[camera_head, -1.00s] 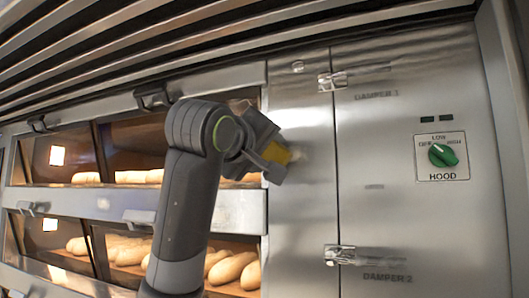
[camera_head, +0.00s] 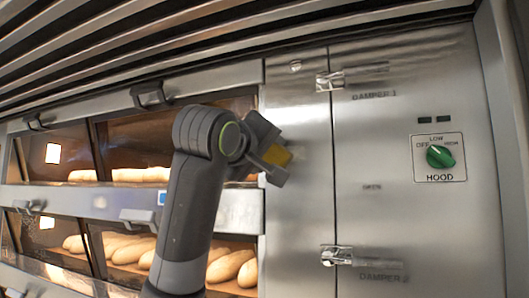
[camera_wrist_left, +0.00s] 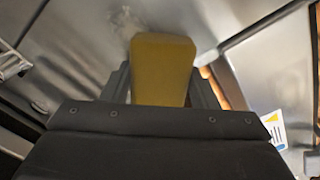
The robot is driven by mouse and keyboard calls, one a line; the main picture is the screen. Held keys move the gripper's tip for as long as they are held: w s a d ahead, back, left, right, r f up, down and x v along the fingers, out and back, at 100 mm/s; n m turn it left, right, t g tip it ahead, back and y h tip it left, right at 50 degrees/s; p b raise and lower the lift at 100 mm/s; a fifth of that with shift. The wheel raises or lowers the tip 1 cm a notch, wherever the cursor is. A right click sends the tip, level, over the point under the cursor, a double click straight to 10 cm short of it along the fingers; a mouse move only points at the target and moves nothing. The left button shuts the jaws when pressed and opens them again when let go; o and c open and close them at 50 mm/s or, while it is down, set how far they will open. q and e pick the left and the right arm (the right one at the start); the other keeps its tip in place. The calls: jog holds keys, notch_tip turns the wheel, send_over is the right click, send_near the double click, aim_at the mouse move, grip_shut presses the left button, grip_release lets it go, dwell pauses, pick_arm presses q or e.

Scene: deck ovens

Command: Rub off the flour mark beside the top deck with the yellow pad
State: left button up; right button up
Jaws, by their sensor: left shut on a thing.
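The yellow pad (camera_head: 277,155) is gripped by my left gripper (camera_head: 274,163), in front of the steel panel (camera_head: 305,200) just right of the top deck (camera_head: 140,140). In the left wrist view the pad (camera_wrist_left: 162,68) stands out between the shut fingers, its far end at or close to the steel; I cannot tell whether it touches. A faint whitish smear, the flour mark (camera_wrist_left: 124,20), shows on the steel left of the pad's far end. In the head view no mark is clear; the gripper and pad may cover part of it. My right gripper is not in view.
A latch (camera_head: 331,81) marked Damper 1 and a lower latch (camera_head: 337,256) stick out on the right. The green hood knob (camera_head: 440,157) is farther right. Deck handles (camera_head: 152,97) stick out at left. Loaves (camera_head: 228,266) lie in the lower deck.

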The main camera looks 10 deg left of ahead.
aim_at(283, 152)
pick_arm(q)
jog(key=shift+s+d, duration=0.2)
jog(key=shift+d, duration=0.65)
jog(key=shift+s+d, duration=0.2)
jog(key=shift+d, duration=0.65)
jog(key=shift+s+d+b, duration=0.15)
jog(key=shift+d+b, duration=0.05)
jog(key=shift+d, duration=0.85)
jog(key=shift+s+d+b, duration=0.15)
jog(key=shift+d, duration=0.85)
jog(key=shift+w+a, duration=0.25)
jog(key=shift+a, duration=1.05)
jog(key=shift+w+a, duration=0.25)
jog(key=shift+a, duration=1.05)
jog(key=shift+w+a, duration=0.25)
jog(key=shift+a, duration=1.05)
jog(key=shift+s+d, duration=0.1)
jog(key=shift+s+f+b, duration=0.2)
jog(key=shift+s+b, duration=0.3)
jog(key=shift+b, duration=0.3)
jog(key=shift+s+a+r+b, duration=0.15)
jog(key=shift+s+b, duration=0.25)
jog(key=shift+s, duration=0.35)
jog(key=shift+s+a+b, duration=0.2)
jog(key=shift+s+b, duration=0.15)
jog(key=shift+s, duration=0.45)
jog(key=shift+s+a+r+b, duration=0.15)
jog(key=shift+s+b, duration=0.25)
jog(key=shift+s, duration=0.35)
jog(key=shift+f, duration=0.1)
